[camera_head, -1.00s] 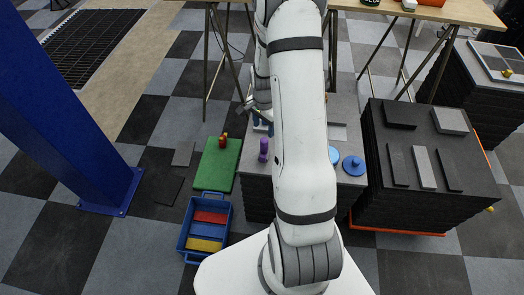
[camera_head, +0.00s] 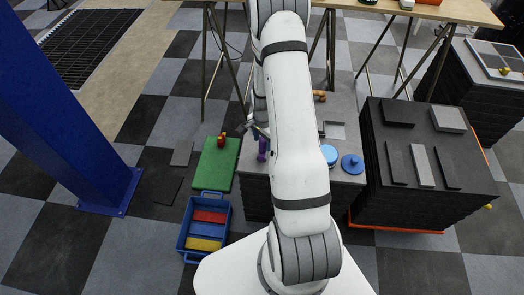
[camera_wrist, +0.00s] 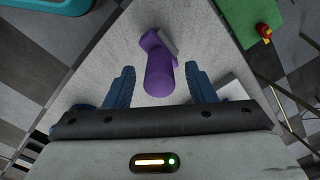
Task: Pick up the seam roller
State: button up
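A purple tool (camera_wrist: 160,76) with a thick round handle and a purple-and-grey head lies on the grey worktop; I cannot tell for sure that it is the seam roller. It also shows in the head view (camera_head: 262,150), close beside my gripper and partly hidden. My gripper (camera_wrist: 160,68) is open, with one blue finger on each side of the purple handle in the wrist view. No finger clearly touches it. In the head view my gripper (camera_head: 254,130) is mostly hidden behind my arm.
Blue round pieces (camera_head: 352,164) and an orange-brown item (camera_head: 320,96) are on the worktop (camera_head: 345,112). A green board (camera_head: 216,163) bears a red-and-yellow item (camera_head: 222,139). A blue crate (camera_head: 192,228) and a dark stack (camera_head: 400,157) flank the worktop.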

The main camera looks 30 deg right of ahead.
jog(key=c, duration=1)
